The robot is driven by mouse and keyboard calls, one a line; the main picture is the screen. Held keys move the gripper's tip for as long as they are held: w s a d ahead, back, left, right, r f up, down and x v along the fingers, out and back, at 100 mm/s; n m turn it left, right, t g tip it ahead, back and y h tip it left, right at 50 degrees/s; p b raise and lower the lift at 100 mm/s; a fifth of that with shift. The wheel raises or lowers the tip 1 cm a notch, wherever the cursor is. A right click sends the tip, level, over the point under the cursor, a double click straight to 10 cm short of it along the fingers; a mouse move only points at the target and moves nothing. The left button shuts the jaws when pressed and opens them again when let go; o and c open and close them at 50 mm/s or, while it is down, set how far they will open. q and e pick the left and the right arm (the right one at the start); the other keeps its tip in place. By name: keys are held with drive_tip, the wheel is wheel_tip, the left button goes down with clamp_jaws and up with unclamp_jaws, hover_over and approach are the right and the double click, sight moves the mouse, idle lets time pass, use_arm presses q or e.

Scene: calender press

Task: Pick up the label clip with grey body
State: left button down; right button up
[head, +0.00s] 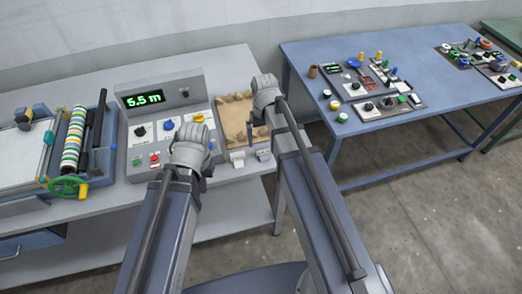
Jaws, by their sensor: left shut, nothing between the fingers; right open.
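Two small pale grey pieces stand at the front edge of the grey table, a left one (237,158) and a right one (263,155). They may be label clips, but they are too small for me to tell their type or body colour surely. My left gripper (204,184) is shut and empty in front of the control box, its fingers mostly hidden behind its wrist. My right gripper (252,134) is open over the brown tray, above and behind the pale pieces. It appears apart from them.
A blue table (420,55) with several control panels stands at right, across a floor gap.

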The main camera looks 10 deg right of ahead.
sight(263, 148)
drive_tip(key=shift+f+b, duration=0.65)
drive_tip(key=shift+f, duration=0.35)
drive_tip(key=shift+f, duration=0.1)
drive_tip(key=f+b, duration=0.5)
drive_tip(key=shift+w, duration=0.25)
drive_tip(key=c, duration=1.4)
drive_tip(key=shift+r, duration=0.15)
wheel_tip(263, 148, up, 10)
drive_tip(key=p, duration=1)
